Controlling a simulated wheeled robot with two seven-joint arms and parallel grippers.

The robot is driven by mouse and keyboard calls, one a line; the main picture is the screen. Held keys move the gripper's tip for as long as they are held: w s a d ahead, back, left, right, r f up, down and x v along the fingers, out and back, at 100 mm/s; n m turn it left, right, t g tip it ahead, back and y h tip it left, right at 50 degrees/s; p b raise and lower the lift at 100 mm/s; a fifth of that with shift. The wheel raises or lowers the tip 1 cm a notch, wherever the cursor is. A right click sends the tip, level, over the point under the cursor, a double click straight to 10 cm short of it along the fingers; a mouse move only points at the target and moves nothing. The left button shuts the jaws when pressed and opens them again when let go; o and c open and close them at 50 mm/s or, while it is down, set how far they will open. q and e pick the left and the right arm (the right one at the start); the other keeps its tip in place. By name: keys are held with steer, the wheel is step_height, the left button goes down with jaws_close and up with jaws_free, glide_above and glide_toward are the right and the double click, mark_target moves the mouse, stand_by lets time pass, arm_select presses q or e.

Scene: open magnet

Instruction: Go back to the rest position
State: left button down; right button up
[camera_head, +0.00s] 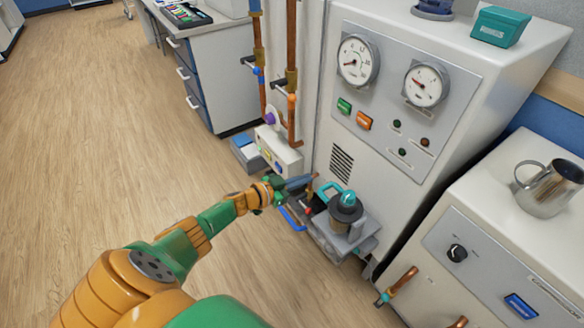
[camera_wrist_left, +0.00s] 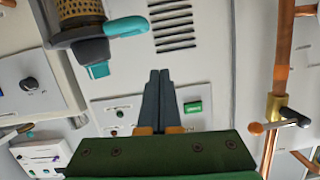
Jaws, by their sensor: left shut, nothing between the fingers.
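My left arm comes in from the lower left in the head view, and its gripper (camera_head: 300,182) is in front of the white cabinet's lower part (camera_head: 375,206). The gripper is shut and empty. In the left wrist view its two dark fingers (camera_wrist_left: 158,98) lie together over the cabinet panel. A small pump-like unit with a dark round top and a teal handle (camera_head: 346,204) stands just right of the gripper in the head view. In the left wrist view the teal handle (camera_wrist_left: 126,27) is at the upper left, apart from the fingers. My right gripper is not in view.
Copper pipes (camera_head: 291,60) with valves run down left of the cabinet. A white box (camera_head: 278,150) sits at their foot. A metal jug (camera_head: 548,188) stands on the right-hand unit. Wooden floor (camera_head: 110,130) at the left is clear.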

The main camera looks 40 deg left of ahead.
arm_select(q)
steer(key=s+d+f+n+g+y, duration=0.3)
steer(key=s+f+g+y, duration=0.3)
steer(key=s+f, duration=1.55)
steer(key=s+d+f+g+h, duration=0.1)
steer(key=s+d+f+g, duration=0.25)
steer(key=s, duration=0.75)
steer(key=s+d+f+g, duration=0.2)
steer(key=s+d+g, duration=0.25)
steer(key=s, duration=0.55)
step_height(320, 180, up, 14)
steer(key=p, duration=1.4)
steer(key=shift+w+a+m+t, duration=0.3)
steer(key=shift+w, duration=0.1)
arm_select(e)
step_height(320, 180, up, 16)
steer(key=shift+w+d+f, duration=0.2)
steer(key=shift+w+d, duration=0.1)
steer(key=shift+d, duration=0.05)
